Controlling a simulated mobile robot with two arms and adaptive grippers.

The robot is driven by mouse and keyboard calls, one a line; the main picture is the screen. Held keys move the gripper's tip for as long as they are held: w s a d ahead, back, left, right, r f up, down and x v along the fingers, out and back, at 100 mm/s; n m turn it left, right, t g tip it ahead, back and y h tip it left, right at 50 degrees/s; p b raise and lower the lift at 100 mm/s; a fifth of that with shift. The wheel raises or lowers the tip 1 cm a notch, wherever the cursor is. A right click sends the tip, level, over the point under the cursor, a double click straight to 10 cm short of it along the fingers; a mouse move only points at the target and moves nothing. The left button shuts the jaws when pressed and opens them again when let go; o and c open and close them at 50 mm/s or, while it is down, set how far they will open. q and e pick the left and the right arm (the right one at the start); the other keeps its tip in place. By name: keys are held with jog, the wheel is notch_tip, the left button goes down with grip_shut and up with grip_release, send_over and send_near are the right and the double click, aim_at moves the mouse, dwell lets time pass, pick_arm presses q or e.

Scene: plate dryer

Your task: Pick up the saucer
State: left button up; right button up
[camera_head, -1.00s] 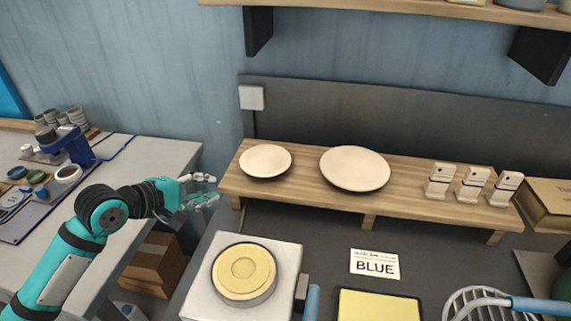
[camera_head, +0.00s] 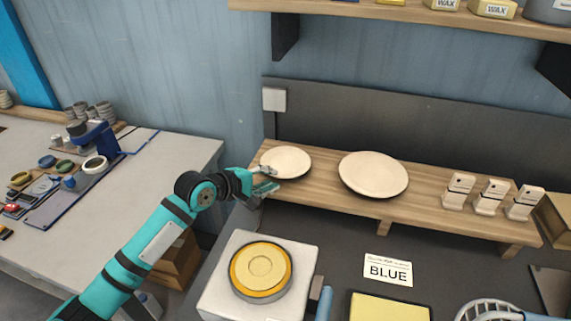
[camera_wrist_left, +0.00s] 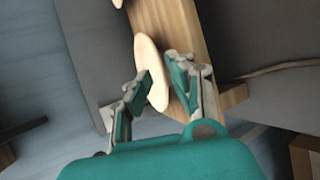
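The saucer (camera_head: 287,161), a small cream round dish, lies at the left end of the wooden shelf (camera_head: 330,199). My left gripper (camera_head: 267,179) is at its left front edge. In the left wrist view, the saucer (camera_wrist_left: 151,62) reaches between the two spread fingers of the left gripper (camera_wrist_left: 160,88). The fingers stand on either side of its near rim, with a gap visible on the right; contact on the left finger is unclear. My right gripper is not in view.
A larger cream plate (camera_head: 373,174) sits right of the saucer, with several white domino-like blocks (camera_head: 488,197) farther right. Below the shelf is a white device with a yellow round top (camera_head: 260,269) and a BLUE sign (camera_head: 388,270). A dark backboard (camera_head: 400,130) stands behind.

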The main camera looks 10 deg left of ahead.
aim_at(277, 177)
pick_arm(q)
jog(key=x, duration=0.4)
jog(key=shift+w+a+f, duration=0.1)
jog(key=shift+a+f, duration=0.05)
jog(key=shift+a, duration=0.15)
grip_shut()
